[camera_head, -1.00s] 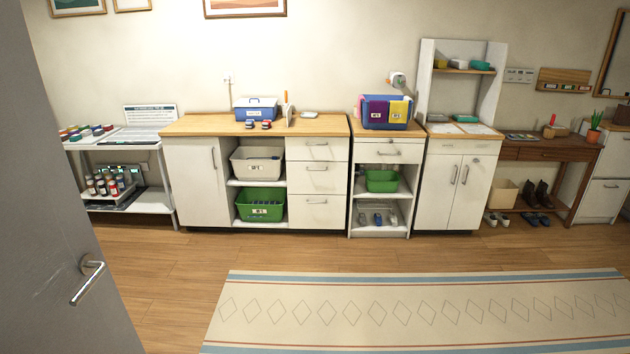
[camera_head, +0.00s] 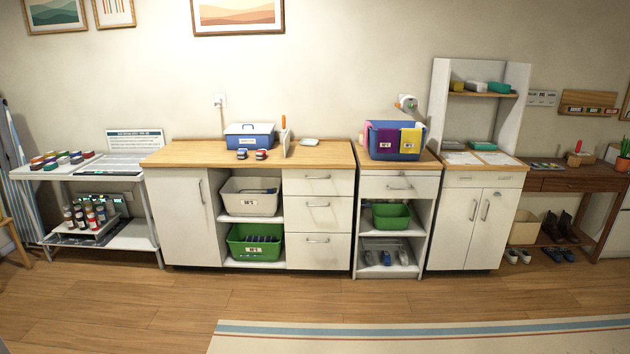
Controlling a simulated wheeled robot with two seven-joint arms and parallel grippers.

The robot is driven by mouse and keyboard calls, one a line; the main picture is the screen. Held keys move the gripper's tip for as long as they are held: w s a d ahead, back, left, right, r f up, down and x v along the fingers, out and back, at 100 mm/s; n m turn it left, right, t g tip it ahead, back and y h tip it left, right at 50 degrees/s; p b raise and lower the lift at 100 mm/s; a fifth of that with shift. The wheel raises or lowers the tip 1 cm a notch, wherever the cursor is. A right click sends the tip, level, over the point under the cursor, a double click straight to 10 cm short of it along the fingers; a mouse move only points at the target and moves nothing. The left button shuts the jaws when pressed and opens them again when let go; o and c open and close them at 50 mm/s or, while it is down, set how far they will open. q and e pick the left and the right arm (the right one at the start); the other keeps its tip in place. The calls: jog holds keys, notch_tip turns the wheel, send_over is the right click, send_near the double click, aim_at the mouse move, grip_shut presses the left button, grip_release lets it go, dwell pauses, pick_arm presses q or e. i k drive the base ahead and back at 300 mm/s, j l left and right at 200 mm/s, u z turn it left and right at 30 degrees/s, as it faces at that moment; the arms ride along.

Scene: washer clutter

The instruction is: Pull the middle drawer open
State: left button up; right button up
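A white cabinet with a wooden top (camera_head: 200,153) stands against the wall. Its right part has a stack of three drawers with metal bar handles. The middle drawer (camera_head: 318,217) is shut, with its handle (camera_head: 318,206) near its top edge. The top drawer (camera_head: 300,184) and bottom drawer (camera_head: 317,256) are also shut. The cabinet is some distance ahead of me across the floor. Neither of my grippers shows in this view.
Left of the drawers are open shelves with a cream bin (camera_head: 250,203) and a green bin (camera_head: 254,247). A narrow unit (camera_head: 398,186) stands to the right. The wooden floor (camera_head: 270,297) before the drawers is clear; a flat rug (camera_head: 420,340) lies nearer.

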aim_at(328, 214)
jog(key=i, duration=1.65)
